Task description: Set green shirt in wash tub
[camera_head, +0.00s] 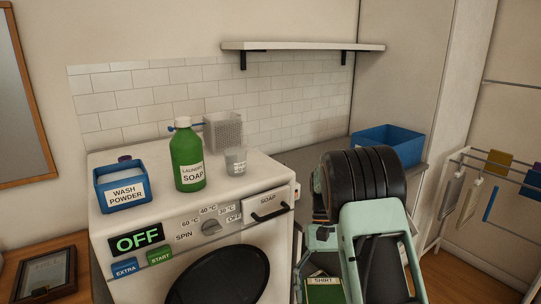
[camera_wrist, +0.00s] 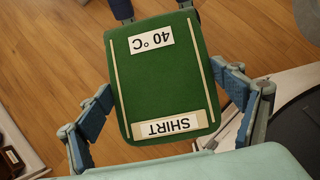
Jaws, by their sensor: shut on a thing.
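The green shirt (camera_wrist: 161,85) is a flat green piece with white labels reading "SHIRT" and "40 °C". In the wrist view it lies between the two blue-padded fingers of my gripper (camera_wrist: 165,100), which is shut on it. In the head view only a part of the shirt (camera_head: 323,291) shows at the bottom, below my arm; the fingers are mostly hidden there. A blue open tub (camera_head: 387,145), seemingly the wash tub, stands on the grey counter behind my arm, up and right of the shirt. Its inside is mostly out of sight.
A white washing machine (camera_head: 125,218) reading "OFF" stands left of my arm. On it are a wash powder box (camera_head: 123,186), green soap bottle (camera_head: 187,160), cup (camera_head: 235,161) and mesh basket (camera_head: 223,131). A drying rack (camera_head: 505,173) with hanging pieces is at right.

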